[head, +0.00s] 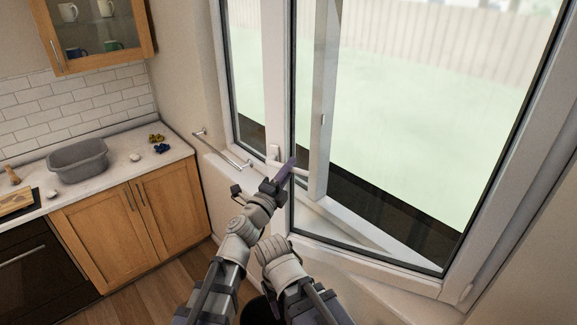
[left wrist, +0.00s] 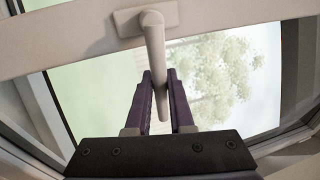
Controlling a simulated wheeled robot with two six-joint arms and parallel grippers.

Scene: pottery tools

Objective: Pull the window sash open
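The window sash (head: 278,90) is a white frame with dark-edged glass. It looks ajar, swung toward me, with its right side near the hinge corner. Its pale handle (head: 301,172) is turned sideways. My left gripper (head: 286,170), with dark purple fingers, is at the handle in the head view. In the left wrist view, the handle (left wrist: 155,55) hangs from its plate on the sash rail (left wrist: 75,40). The fingers stand on both sides of it and look shut on it. My right arm shows in front of the sash, but its gripper is not visible.
A metal towel bar (head: 222,150) sticks out from the wall left of the window. A counter with a grey basin (head: 78,159) and wooden cabinets (head: 130,220) stands at the left. The window's sill (head: 345,228) shows through the glass. The floor near the cabinets is clear.

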